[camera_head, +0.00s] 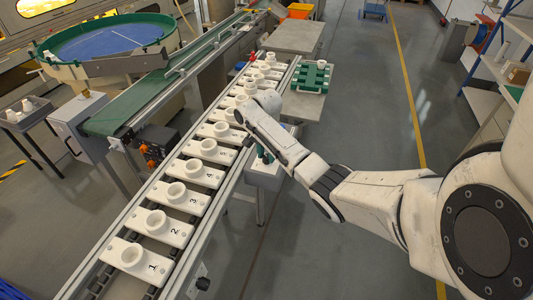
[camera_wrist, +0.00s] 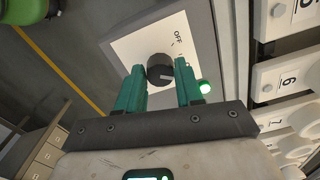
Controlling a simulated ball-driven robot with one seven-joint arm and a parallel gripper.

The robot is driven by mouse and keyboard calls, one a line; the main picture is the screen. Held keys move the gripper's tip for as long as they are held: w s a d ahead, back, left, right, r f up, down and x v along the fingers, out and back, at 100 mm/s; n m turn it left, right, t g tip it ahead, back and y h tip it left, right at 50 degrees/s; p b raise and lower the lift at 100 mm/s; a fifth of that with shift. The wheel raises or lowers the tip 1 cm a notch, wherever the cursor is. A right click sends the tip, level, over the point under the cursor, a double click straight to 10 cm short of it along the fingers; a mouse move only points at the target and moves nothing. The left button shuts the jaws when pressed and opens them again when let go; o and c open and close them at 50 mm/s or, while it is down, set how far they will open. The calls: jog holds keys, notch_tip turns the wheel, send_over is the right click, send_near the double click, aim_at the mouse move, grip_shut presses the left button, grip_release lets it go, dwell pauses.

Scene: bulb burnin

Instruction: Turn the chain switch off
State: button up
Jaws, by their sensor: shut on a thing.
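The chain switch is a dark round knob (camera_wrist: 160,74) on a white plate marked OFF (camera_wrist: 150,42) on a grey box. A light line shows on the knob, pointing toward the lower right, not at the word OFF. A green lamp (camera_wrist: 205,87) beside the plate is lit. My gripper (camera_wrist: 159,69), with green fingers, is shut on the knob, one finger on each side. In the head view the switch box (camera_head: 265,178) stands at the right side of the chain conveyor, and my gripper (camera_head: 264,154) is over its top. The knob is hidden there.
The chain conveyor (camera_head: 160,222) carries numbered white plates with round sockets, close to the box. A grey table (camera_head: 303,105) with a green rack (camera_head: 313,76) stands behind the box. Open floor (camera_head: 360,110) lies to the right.

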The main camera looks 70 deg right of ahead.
aim_at(267, 156)
jog(key=shift+a+r+n+p, duration=0.1)
jog(key=shift+r+n+p, duration=0.05)
jog(key=shift+n+p, duration=0.95)
jog(key=n+p, duration=0.1)
jog(key=n, duration=0.3)
jog(key=shift+n, duration=0.4)
jog(key=n+p, duration=0.1)
jog(key=n, duration=0.5)
jog(key=shift+p, duration=0.35)
jog(key=shift+n, duration=0.4)
jog(key=o, duration=1)
notch_tip(267, 156, up, 11)
jog(key=shift+f, duration=0.2)
